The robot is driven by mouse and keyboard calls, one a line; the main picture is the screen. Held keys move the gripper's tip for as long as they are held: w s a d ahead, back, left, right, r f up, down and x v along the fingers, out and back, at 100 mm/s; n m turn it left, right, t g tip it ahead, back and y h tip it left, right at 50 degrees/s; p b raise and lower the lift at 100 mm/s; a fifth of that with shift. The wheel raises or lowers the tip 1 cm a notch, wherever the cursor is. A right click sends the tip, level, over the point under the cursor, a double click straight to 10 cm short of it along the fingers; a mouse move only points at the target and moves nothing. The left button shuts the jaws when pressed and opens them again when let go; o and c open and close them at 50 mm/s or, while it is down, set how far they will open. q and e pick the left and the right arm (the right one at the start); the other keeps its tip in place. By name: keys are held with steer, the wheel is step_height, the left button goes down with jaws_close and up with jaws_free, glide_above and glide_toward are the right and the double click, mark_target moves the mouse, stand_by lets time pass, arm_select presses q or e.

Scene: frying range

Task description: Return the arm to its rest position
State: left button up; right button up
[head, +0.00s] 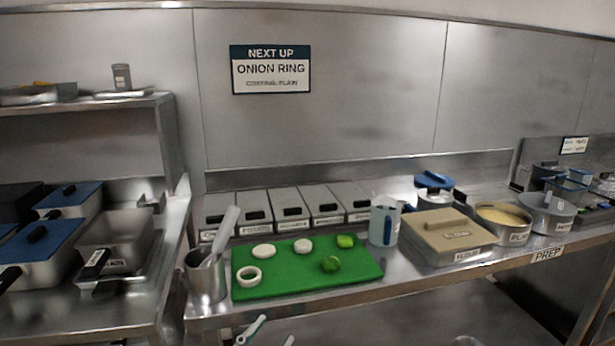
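My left gripper (252,329) shows only in part at the bottom edge of the head view, as slim white and teal pieces below the front edge of the counter. It is low and apart from the green board and the things on it. I see nothing held there, but too little shows to tell whether it is open or shut. My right gripper is not in view.
The prep counter (409,280) holds a green board (300,281) with white rings and green pieces. A steel utensil pot (206,278) stands left of it, a beige-lidded box (440,236) right. A steel shelf unit (162,245) with blue-lidded pans stands left.

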arm_select(q)
steer(key=s+a+f+n+g+y, duration=0.2)
steer(key=s+f, duration=0.4)
steer(key=f, duration=0.4)
steer(key=s+a+f+n+g+y, duration=0.2)
steer(key=s+a+f, duration=0.4)
steer(key=f, duration=0.4)
steer(key=s+a+f+n+g+y, duration=0.2)
steer(key=s+a+f+g+y, duration=0.1)
steer(key=f, duration=0.7)
steer(key=s+a+y, duration=0.1)
steer(key=s+a, duration=0.1)
steer(key=s, duration=0.1)
steer(key=shift+s+f+n+y, duration=0.15)
steer(key=shift+f+n+y, duration=0.1)
steer(key=shift+n+y, duration=0.05)
steer(key=shift+o, duration=0.2)
